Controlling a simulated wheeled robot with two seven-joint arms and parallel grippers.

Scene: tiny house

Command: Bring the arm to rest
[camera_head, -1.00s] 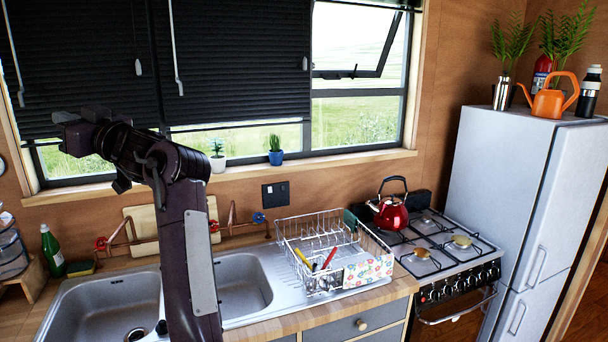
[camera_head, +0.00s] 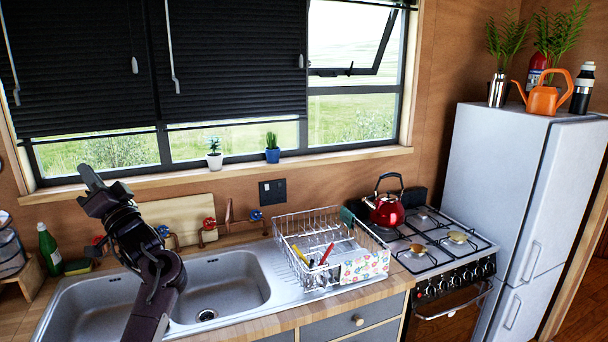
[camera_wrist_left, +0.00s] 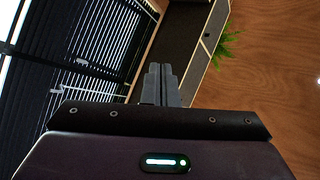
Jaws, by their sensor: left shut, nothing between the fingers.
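My left arm rises in front of the double sink in the head view. My left gripper (camera_head: 88,178) is at its top, in front of the window's lower left part, above the counter. It points up and to the left. In the left wrist view its two fingers (camera_wrist_left: 159,84) lie together, shut, with nothing between them. The arm hides part of the sink and part of the taps. My right gripper is not in view.
A steel sink (camera_head: 258,281) and a wire dish rack (camera_head: 283,244) sit on the counter. A green bottle (camera_head: 48,250) stands at left. A red kettle (camera_head: 387,211) is on the stove (camera_head: 428,262). A fridge (camera_head: 505,170) is at right. Two potted plants stand on the sill.

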